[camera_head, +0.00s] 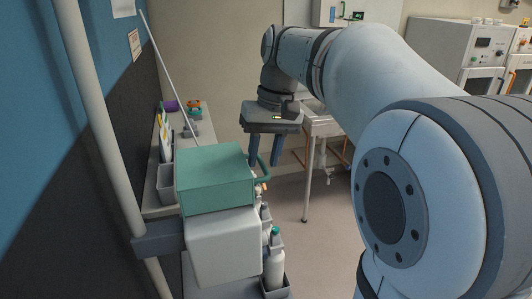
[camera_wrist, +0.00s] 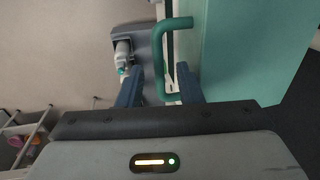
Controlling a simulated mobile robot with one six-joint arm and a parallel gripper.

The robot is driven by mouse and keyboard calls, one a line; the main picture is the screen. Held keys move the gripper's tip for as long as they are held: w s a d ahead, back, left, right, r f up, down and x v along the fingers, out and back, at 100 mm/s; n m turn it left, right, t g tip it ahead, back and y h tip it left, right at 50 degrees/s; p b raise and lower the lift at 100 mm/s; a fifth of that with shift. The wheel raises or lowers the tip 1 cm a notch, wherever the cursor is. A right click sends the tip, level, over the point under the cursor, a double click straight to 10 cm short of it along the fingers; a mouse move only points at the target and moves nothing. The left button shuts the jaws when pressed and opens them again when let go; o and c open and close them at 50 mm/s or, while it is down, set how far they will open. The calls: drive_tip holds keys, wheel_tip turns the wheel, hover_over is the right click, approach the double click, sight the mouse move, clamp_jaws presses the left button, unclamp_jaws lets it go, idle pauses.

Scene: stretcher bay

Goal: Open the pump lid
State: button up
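The pump is a pale grey box (camera_head: 222,244) mounted on a pole at the left in the head view. Its teal lid (camera_head: 214,183) sits level on top and looks shut. A teal bar handle (camera_head: 263,170) sticks out from the lid's right side. My gripper (camera_head: 263,162) points down beside the lid, its two blue fingers apart. In the wrist view the handle (camera_wrist: 157,65) shows between the fingers of my gripper (camera_wrist: 160,82), with space to the left finger. I cannot tell whether either finger touches it. The lid (camera_wrist: 250,50) fills the upper right there.
The grey pole (camera_head: 95,120) and wall stand close at the left. A counter (camera_head: 150,205) with small items lies behind the pump. A white bottle (camera_head: 273,262) stands in a holder below. A white table (camera_head: 320,122) is behind my gripper. The floor at centre is clear.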

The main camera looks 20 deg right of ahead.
drive_tip(key=shift+c, duration=0.5)
clamp_jaws()
